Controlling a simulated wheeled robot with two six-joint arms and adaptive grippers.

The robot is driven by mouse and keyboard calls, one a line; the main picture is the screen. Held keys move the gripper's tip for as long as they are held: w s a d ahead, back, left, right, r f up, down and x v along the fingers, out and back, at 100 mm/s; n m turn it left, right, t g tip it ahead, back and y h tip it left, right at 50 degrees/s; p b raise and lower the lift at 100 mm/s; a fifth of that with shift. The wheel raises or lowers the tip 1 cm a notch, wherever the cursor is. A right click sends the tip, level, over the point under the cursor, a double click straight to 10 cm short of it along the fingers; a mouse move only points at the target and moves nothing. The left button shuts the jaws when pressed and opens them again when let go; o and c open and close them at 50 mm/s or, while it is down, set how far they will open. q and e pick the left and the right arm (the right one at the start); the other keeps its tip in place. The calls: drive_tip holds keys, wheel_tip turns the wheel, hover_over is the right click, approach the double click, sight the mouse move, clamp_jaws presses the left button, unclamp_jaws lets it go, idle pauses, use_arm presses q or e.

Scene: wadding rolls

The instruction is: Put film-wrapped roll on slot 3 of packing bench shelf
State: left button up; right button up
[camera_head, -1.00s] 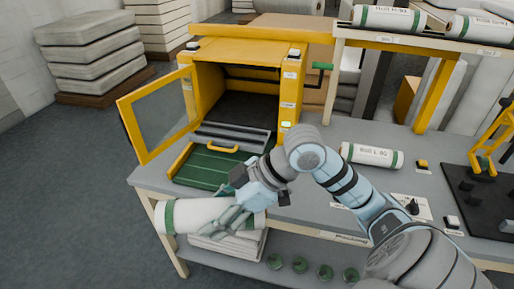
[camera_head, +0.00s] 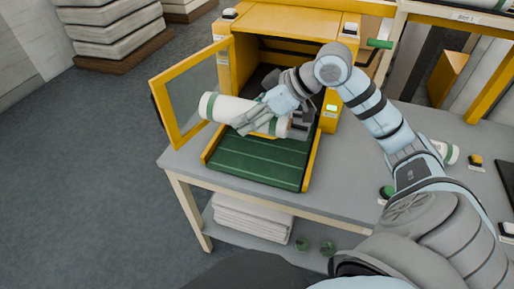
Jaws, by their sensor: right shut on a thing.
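My right gripper (camera_head: 252,121) is shut around a white roll (camera_head: 226,110) with green end bands. It holds the roll roughly level above the green bed (camera_head: 255,160) of the yellow machine (camera_head: 285,22), in front of its opening. I cannot tell whether the roll is film-wrapped. A second white roll (camera_head: 446,152) with a green band lies on the grey bench (camera_head: 350,180), partly hidden behind my right arm. The raised shelf (camera_head: 470,17) shows only in part at the top right, with a small label. Slot 3 cannot be made out. My left gripper is not in view.
The machine's yellow-framed door (camera_head: 192,98) stands open at the left, close to the held roll's end. A green knob (camera_head: 379,43) sticks out at its right. A folded white stack (camera_head: 250,220) lies under the bench.

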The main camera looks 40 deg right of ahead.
drive_tip(key=w+f+b, duration=0.1)
drive_tip(key=f, duration=0.7)
drive_tip(key=w+f+b, duration=0.1)
drive_tip(key=f, duration=0.4)
drive_tip(key=shift+w+a+b, duration=0.15)
drive_tip(key=shift+w+b, duration=0.15)
drive_tip(key=shift+b, duration=0.05)
drive_tip(key=shift+s+f, duration=0.1)
drive_tip(key=shift+f, duration=0.25)
drive_tip(key=f, duration=0.2)
drive_tip(key=f+b, duration=0.1)
drive_tip(key=shift+s+f, duration=0.35)
drive_tip(key=shift+f, duration=0.05)
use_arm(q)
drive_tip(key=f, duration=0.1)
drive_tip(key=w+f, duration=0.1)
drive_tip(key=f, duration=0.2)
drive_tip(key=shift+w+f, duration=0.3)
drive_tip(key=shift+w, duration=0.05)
use_arm(e)
drive_tip(key=shift+w+f, duration=0.2)
drive_tip(key=shift+f, duration=0.05)
drive_tip(key=shift+f, duration=0.1)
drive_tip(key=o, duration=1.1)
drive_tip(key=shift+s, duration=0.1)
